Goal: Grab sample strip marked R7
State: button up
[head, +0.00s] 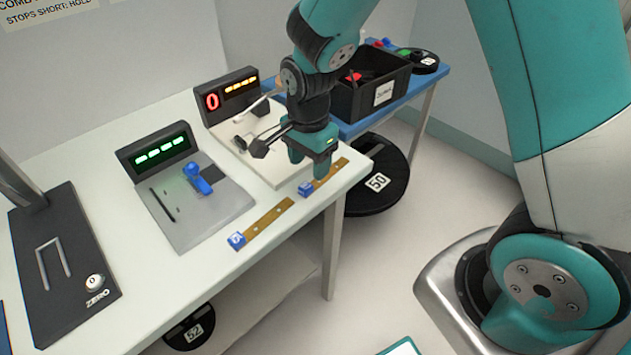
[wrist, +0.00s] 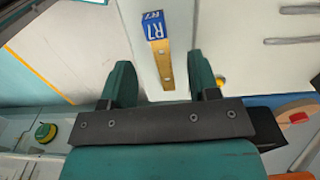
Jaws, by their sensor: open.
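The sample strip marked R7 (wrist: 165,64) is a narrow gold-brown strip with a blue end tag reading R7. In the wrist view it runs lengthwise through the gap between my fingers, its tag beyond the fingertips. My gripper (wrist: 161,76) is open, with one teal finger on each side of the strip and nothing held. In the head view my gripper (head: 310,166) hangs over a strip (head: 323,179) near the table's right edge, its tag too small to read there. A second similar blue-tagged strip (head: 268,223) lies to the left, along the front edge.
A grey plate with a blue lever (head: 198,179) and a green display (head: 160,149) stands left. Behind my gripper is a station with a red-lit display (head: 228,96). A black bin (head: 372,82) sits on the blue table. A black reel marked 50 (head: 377,181) is beside the white table.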

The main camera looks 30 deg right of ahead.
aim_at(310, 183)
jog(key=f, duration=0.5)
jog(key=shift+s+a+f, duration=0.1)
jog(key=shift+s+f, duration=0.05)
jog(key=shift+s, duration=0.1)
jog(key=shift+c, duration=0.2)
jog(key=c, duration=1)
